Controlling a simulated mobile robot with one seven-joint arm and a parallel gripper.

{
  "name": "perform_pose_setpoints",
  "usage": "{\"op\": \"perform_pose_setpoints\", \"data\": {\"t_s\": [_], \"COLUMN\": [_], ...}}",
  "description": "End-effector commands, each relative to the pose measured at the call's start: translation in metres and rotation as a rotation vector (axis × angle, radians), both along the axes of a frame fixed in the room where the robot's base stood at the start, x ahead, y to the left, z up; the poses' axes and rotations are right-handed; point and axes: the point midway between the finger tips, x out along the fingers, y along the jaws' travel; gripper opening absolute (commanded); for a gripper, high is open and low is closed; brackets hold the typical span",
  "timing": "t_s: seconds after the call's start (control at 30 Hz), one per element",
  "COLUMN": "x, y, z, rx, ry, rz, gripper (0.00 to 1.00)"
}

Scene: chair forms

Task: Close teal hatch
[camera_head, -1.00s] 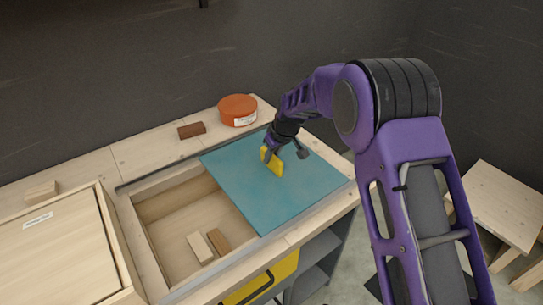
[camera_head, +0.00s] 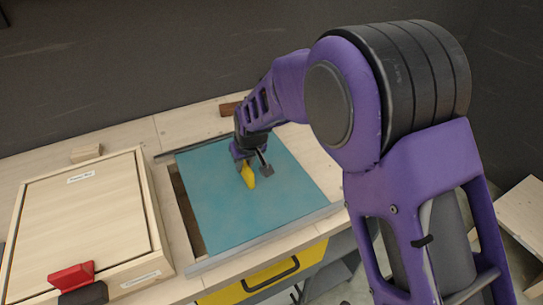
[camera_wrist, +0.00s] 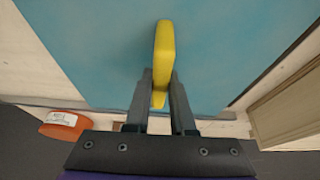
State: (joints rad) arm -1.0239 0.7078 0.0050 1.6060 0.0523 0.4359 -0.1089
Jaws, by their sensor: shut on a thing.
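The teal hatch (camera_head: 285,195) is a flat sliding panel set in the wooden counter. It covers most of its opening (camera_head: 186,212), and a narrow dark gap shows along its left side. A yellow handle (camera_head: 248,176) stands up from the panel. My gripper (camera_head: 243,160) is at the handle. In the wrist view, the two fingers of my gripper (camera_wrist: 160,100) are shut on the yellow handle (camera_wrist: 163,60), with the teal hatch (camera_wrist: 225,45) beneath. What lies inside the opening is mostly hidden by the panel.
Left of the opening is a wooden box lid (camera_head: 85,215) with a red latch (camera_head: 72,275). A wood block (camera_head: 86,153) and a brown block (camera_head: 230,108) lie at the back. An orange tub (camera_wrist: 66,124) shows in the wrist view. A yellow drawer (camera_head: 262,280) is below.

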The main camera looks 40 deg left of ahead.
Motion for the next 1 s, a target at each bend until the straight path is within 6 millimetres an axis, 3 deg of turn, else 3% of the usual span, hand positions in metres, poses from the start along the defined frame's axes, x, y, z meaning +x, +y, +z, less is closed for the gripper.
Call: {"op": "perform_pose_setpoints", "data": {"t_s": [0.1,0.3,0.77,0.8,0.97,1.0], "x": [-0.024,-0.044,-0.052,-0.053,-0.052,-0.051], "y": [0.012,0.022,0.027,0.027,0.026,0.026], "z": [-0.001,-0.001,0.000,0.000,0.000,0.000], "rx": [-0.001,-0.002,0.000,0.000,-0.001,-0.001], "ry": [0.000,0.001,0.004,0.004,0.003,0.003], "rz": [0.005,0.002,0.002,0.003,0.002,0.002], "gripper": [0.00,0.00,0.00,0.24,0.53,0.53]}}
